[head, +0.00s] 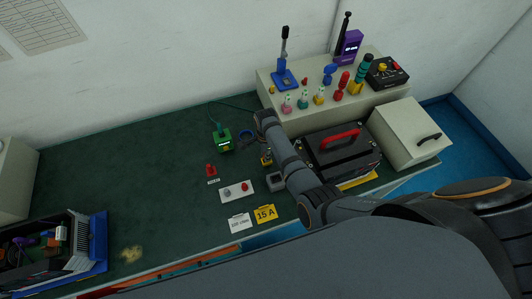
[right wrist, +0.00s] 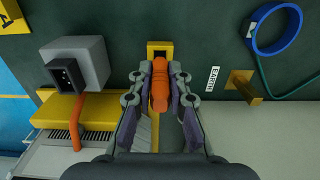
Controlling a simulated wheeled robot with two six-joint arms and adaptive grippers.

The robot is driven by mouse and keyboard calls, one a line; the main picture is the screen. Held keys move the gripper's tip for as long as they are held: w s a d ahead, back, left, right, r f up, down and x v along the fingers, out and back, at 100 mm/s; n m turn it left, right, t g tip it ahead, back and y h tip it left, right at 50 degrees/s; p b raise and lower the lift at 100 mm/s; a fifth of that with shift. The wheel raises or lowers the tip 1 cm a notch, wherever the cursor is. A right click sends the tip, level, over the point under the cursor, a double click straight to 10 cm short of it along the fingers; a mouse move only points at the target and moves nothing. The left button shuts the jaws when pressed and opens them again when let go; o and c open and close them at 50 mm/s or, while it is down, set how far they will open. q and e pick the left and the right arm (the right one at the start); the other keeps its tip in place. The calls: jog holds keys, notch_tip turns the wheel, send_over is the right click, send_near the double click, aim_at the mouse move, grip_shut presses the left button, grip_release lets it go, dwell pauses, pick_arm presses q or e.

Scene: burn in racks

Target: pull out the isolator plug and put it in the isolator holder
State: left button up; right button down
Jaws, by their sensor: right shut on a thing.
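My right gripper (right wrist: 160,76) is shut on an orange plug-like piece (right wrist: 160,92), which I take to be the isolator plug. Its far end overlaps a yellow block with a dark slot (right wrist: 160,47) in the right wrist view. I cannot tell whether the plug is still in the block or apart from it, nor whether this block is the isolator holder. A yellow block also shows below my right wrist in the head view (head: 266,160); my arm hides much of that spot. My left gripper is out of view.
Beside the gripper are a grey box with a black socket (right wrist: 75,68), a brass post (right wrist: 243,86) by an EARTH label, and a blue ring (right wrist: 274,28). A black case with a red handle (head: 338,158) stands right. The green bench (head: 120,170) is clear at left centre.

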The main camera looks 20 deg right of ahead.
jog(key=shift+f+b, duration=0.8)
jog(key=shift+f, duration=0.45)
jog(key=c, duration=1.2)
grip_release()
jog(key=shift+r, duration=0.3)
notch_tip(320, 180, up, 7)
